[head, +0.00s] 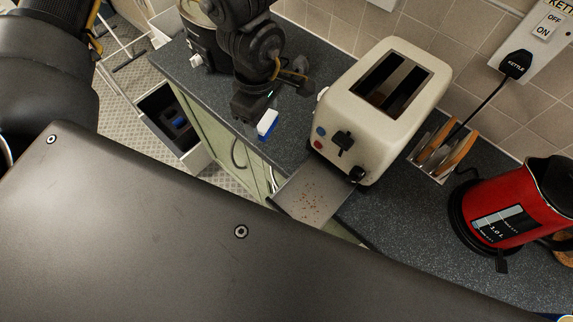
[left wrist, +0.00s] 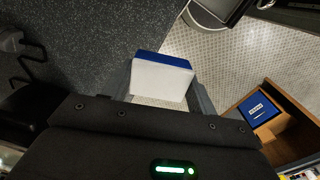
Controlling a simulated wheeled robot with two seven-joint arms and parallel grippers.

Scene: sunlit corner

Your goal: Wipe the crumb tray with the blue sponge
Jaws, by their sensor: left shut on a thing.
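My left gripper (head: 258,112) points down above the worktop's front edge, left of the toaster. It is shut on the blue sponge (head: 267,124), which has a blue layer and a white layer. In the left wrist view the sponge (left wrist: 160,80) sits between the two fingers, its white face towards the camera and its blue layer along the top. The crumb tray (head: 303,204) sticks out from under the front of the cream toaster (head: 385,75), with brown crumbs scattered on it. The sponge is apart from the tray, up and left of it. My right gripper is not in view.
A red kettle (head: 503,213) stands at the right, with a toast rack (head: 443,155) between it and the toaster. An open drawer (head: 172,118) holding something blue is below the worktop at left. My own dark body part covers much of the lower left.

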